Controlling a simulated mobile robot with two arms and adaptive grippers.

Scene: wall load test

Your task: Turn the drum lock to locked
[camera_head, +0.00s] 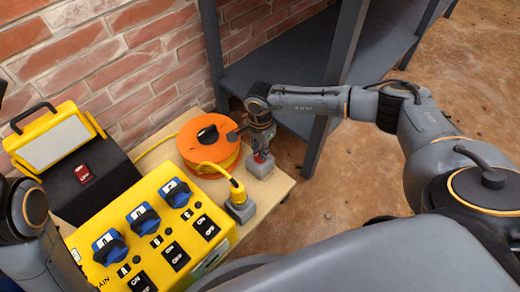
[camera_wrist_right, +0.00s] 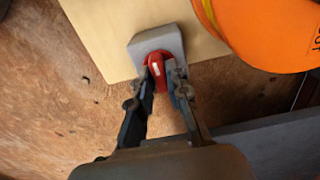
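The drum lock appears as a red knob (camera_wrist_right: 157,68) with a white mark, on a grey block (camera_head: 260,170) at the board's right edge. It sits beside the orange cable drum (camera_head: 208,145), which also shows in the right wrist view (camera_wrist_right: 275,30). My right gripper (camera_head: 262,148) reaches down to the knob. In the right wrist view its two fingertips (camera_wrist_right: 163,76) lie one on each side of the knob and appear to touch it. They partly hide the knob. My left arm shows at the left edge, but its gripper is out of view.
A yellow power box (camera_head: 150,220) with blue sockets and black switches stands at the front left. A yellow plug (camera_head: 238,192) sits on another grey block near the knob. A work lamp (camera_head: 55,143) stands against the brick wall. A grey shelf (camera_head: 280,75) is close behind my right arm.

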